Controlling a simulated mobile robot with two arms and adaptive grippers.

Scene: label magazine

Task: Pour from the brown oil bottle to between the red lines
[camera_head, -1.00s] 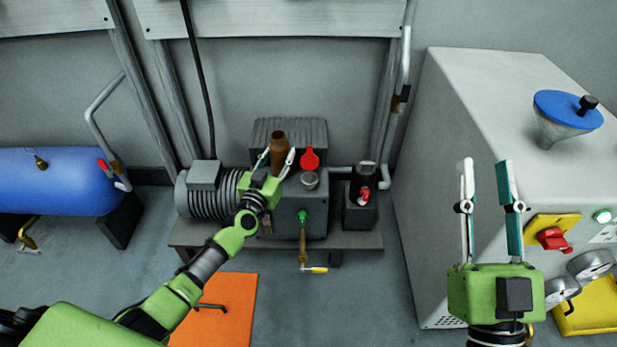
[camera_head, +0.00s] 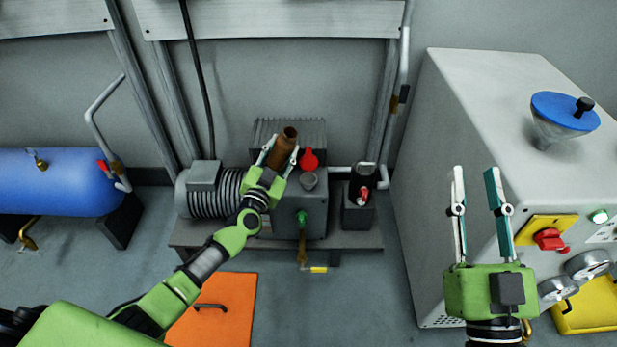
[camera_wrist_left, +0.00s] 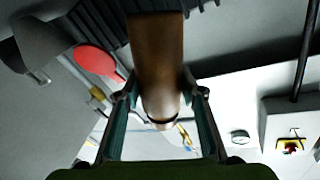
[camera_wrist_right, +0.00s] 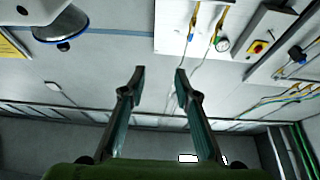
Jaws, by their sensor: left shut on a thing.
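The brown oil bottle (camera_head: 284,148) is held above the grey pump tank, its top leaning to the right in the head view. My left gripper (camera_head: 279,158) is shut on it. In the left wrist view the bottle (camera_wrist_left: 157,60) sits between the fingers (camera_wrist_left: 160,100). The filler opening (camera_head: 308,181) on the tank top is just right of and below the bottle, with a red round cap (camera_head: 309,160) beside it. The red lines are not visible to me. My right gripper (camera_head: 475,175) is open and empty in front of the large grey cabinet.
A green fitting (camera_head: 302,219) and a yellow-handled valve (camera_head: 318,269) are on the tank front. A dark canister (camera_head: 362,185) stands to its right. A grey cabinet (camera_head: 470,100) with a blue-topped funnel (camera_head: 566,110) fills the right. An orange panel (camera_head: 215,312) lies on the floor.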

